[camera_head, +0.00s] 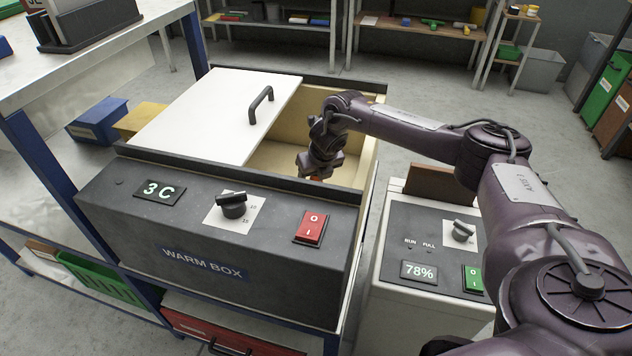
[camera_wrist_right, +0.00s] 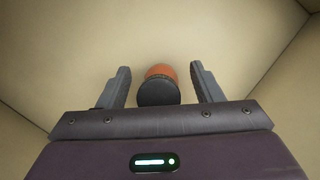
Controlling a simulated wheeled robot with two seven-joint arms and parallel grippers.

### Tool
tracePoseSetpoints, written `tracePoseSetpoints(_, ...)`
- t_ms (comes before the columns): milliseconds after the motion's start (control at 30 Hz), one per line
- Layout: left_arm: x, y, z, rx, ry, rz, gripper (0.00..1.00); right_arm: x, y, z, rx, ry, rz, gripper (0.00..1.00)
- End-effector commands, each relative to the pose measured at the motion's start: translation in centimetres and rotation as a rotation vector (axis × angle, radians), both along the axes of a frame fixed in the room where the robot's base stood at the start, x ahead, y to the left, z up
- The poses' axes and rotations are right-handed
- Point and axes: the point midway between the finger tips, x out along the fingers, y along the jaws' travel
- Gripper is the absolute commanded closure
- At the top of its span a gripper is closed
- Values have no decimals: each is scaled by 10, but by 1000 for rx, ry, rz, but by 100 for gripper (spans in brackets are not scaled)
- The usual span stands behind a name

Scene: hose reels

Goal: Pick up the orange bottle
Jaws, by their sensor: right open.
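The orange bottle (camera_wrist_right: 160,71) with a dark round cap (camera_wrist_right: 158,93) stands on the beige floor of the warm box. In the right wrist view it is between the two fingers of my right gripper (camera_wrist_right: 160,83), with a gap on each side. My right gripper (camera_head: 318,170) reaches down into the open part of the box and is open. My left gripper is not in view.
The warm box (camera_head: 225,250) has a white sliding lid (camera_head: 215,110) with a black handle (camera_head: 261,105) covering its left part. Its front panel edge and right wall (camera_head: 366,160) stand close to my right gripper. A control cabinet (camera_head: 425,262) stands to the right.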

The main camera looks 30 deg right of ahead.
Motion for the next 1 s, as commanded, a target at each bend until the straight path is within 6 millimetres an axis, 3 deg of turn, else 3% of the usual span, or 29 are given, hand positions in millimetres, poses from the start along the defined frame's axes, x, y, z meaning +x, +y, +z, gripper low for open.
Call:
tracePoseSetpoints(33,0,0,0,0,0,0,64,0,0,0,0,0,0,43)
tracePoseSetpoints(400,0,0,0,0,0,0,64,0,0,1,1,-1,0,88)
tracePoseSetpoints(767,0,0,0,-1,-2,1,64,1,0,9,1,-3,1,89)
tracePoseSetpoints(900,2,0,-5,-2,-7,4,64,1,0,26,1,-4,1,89)
tracePoseSetpoints(1000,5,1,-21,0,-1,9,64,2,1,48,2,-6,0,89)
